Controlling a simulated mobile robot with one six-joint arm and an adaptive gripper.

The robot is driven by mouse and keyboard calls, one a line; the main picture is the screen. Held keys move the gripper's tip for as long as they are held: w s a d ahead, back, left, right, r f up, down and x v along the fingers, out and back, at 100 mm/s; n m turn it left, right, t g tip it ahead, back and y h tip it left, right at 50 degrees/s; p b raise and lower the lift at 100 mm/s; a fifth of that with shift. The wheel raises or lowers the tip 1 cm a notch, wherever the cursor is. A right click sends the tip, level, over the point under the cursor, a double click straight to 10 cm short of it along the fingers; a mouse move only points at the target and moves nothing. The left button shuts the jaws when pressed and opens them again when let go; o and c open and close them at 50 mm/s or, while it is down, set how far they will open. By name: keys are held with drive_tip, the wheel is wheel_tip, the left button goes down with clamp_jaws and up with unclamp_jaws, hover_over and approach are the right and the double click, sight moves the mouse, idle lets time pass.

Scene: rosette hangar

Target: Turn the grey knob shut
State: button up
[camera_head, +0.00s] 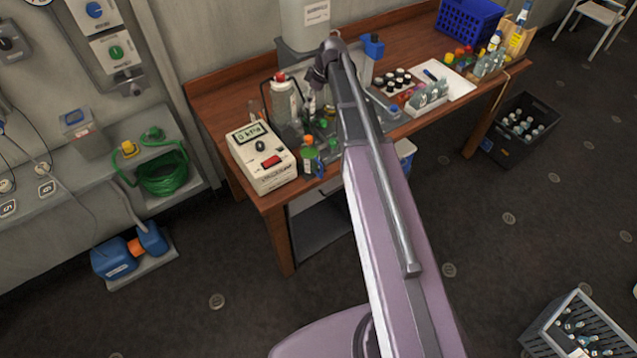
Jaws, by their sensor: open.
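On the wall at the upper left is a grey panel (12,40) with a round dark grey knob (6,44); the knob is cut by the left edge of the picture, and its turn position is too small to read. Beside it are a panel with a green knob (116,52) and one with a blue knob (94,9). My arm reaches up over the wooden table from the bottom of the picture. Its dark wrist end is above the bottles, well to the right of the grey knob. My gripper's fingers cannot be made out.
The wooden table (222,93) bears a meter box (262,160), bottles, a vial tray and a blue crate (468,20). A shelf with a green hose coil (165,175) is below the wall panels. A blue and orange object (128,252) is near the floor.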

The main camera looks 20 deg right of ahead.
drive_tip(key=s+a+f+m+g+h+b, duration=0.1)
drive_tip(key=s+f+m+b, duration=0.4)
drive_tip(key=s, duration=0.7)
drive_tip(key=s+a+f+m+h+b, duration=0.2)
drive_tip(key=s+f+m, duration=0.4)
drive_tip(key=s, duration=0.7)
drive_tip(key=shift+s+a+f+m+g+h+b, duration=0.2)
drive_tip(key=shift+a+m+g+h+b, duration=0.25)
drive_tip(key=shift+a+b, duration=0.65)
drive_tip(key=shift+d+b, duration=0.3)
